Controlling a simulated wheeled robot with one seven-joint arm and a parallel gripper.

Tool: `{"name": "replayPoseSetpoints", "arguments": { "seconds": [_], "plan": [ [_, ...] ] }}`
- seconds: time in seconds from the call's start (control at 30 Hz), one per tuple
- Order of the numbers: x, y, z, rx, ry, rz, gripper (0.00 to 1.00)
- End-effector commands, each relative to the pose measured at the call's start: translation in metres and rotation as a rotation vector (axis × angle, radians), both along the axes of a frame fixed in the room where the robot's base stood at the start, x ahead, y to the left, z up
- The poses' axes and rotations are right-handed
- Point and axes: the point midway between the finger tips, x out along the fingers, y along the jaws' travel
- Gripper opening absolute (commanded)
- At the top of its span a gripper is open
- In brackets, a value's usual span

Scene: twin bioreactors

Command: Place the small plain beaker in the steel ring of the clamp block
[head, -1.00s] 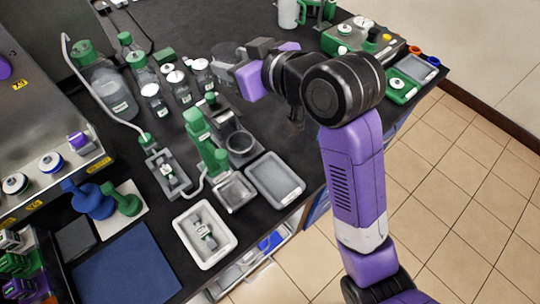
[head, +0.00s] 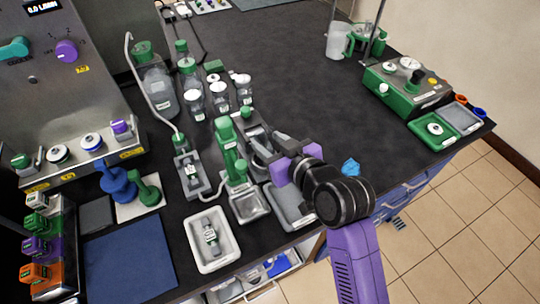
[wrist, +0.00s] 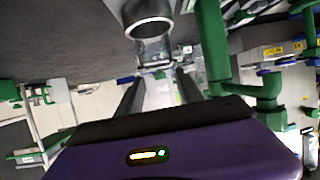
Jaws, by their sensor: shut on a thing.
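The small plain beaker (wrist: 154,48) is clear glass and sits between my fingertips in the wrist view; its outline is faint. My gripper (head: 268,148) is shut on it, above the clamp block. The steel ring (wrist: 148,22) of the clamp block shows in the wrist view just beyond the beaker, close to it. I cannot tell whether they touch. In the head view the dark clamp block (head: 250,127) stands right of a green-topped stand, and my gripper hides much of the ring and the beaker.
The green stand (head: 228,142) is close on the left of my gripper. Several bottles (head: 219,96) stand behind. A grey tray (head: 290,208) lies below my gripper, and a white tray (head: 211,240) is at the front.

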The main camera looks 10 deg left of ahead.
Motion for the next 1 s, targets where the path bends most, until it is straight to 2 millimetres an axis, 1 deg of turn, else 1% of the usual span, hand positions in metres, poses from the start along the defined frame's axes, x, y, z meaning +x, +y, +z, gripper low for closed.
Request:
{"name": "replayPoseSetpoints", "arguments": {
  "seconds": [0.03, 0.17, 0.3, 0.43, 0.53, 0.77, 0.9, 0.93, 0.97, 1.0],
  "plan": [
    [0.0, 0.0, -0.005, 0.0, 0.002, 0.001, 0.04],
    [0.0, 0.0, -0.013, 0.0, 0.002, 0.001, 0.04],
    [0.0, 0.0, -0.033, 0.0, 0.004, 0.0, 0.04],
    [0.0, 0.0, -0.048, 0.0, 0.002, 0.001, 0.04],
    [0.0, 0.0, -0.052, 0.0, -0.001, 0.0, 0.04],
    [0.0, 0.0, -0.052, 0.0, -0.001, 0.0, 0.04],
    [0.0, 0.0, -0.056, 0.0, -0.001, 0.0, 0.04],
    [0.0, 0.0, -0.055, -0.001, -0.001, 0.0, 0.49],
    [0.0, 0.0, -0.055, -0.001, -0.001, 0.0, 0.55],
    [0.0, 0.0, -0.055, -0.001, -0.001, 0.0, 0.63]
  ]
}}
